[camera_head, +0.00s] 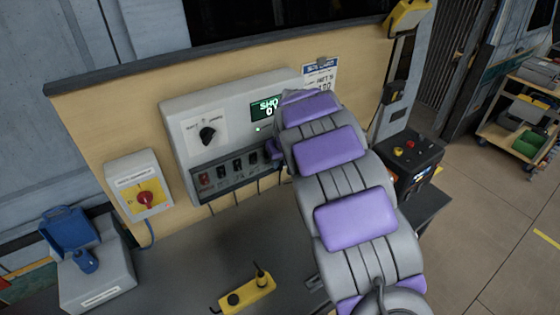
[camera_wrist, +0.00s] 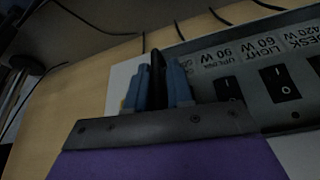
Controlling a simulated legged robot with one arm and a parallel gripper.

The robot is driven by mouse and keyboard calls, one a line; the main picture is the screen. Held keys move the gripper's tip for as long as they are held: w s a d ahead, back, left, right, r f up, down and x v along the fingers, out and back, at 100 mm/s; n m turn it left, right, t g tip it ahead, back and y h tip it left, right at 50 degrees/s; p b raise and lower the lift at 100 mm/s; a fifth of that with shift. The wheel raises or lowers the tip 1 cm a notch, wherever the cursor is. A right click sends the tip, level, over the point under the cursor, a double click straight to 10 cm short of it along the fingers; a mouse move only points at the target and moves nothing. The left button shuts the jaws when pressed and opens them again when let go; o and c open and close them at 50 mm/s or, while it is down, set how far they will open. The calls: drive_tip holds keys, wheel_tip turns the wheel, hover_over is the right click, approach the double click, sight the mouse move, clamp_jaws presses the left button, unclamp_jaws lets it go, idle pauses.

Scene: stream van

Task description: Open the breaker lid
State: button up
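I cannot pick out a breaker lid for certain. A grey control panel (camera_head: 180,128) on the wall has a row of dark rocker switches (camera_head: 237,167) along its lower part. Labelled switches also show upside down in the wrist view (camera_wrist: 272,83). My gripper (camera_wrist: 160,85) is close to the panel, by the end of this row. Its blue-grey fingers stand close together with a dark upright strip between them. I cannot tell whether they grip it. In the head view my arm hides most of the gripper and that end of the panel.
A box with a red knob (camera_head: 147,198) is left of the panel. A grey box with a raised blue flap (camera_head: 68,228) stands far left. A yellow pendant (camera_head: 247,292) lies on the desk. A black box with coloured buttons (camera_head: 413,160) is right of my arm.

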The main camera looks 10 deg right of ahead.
drive_tip(key=shift+c, duration=0.2)
drive_tip(key=shift+d, duration=0.15)
clamp_jaws()
drive_tip(key=shift+s, duration=0.15)
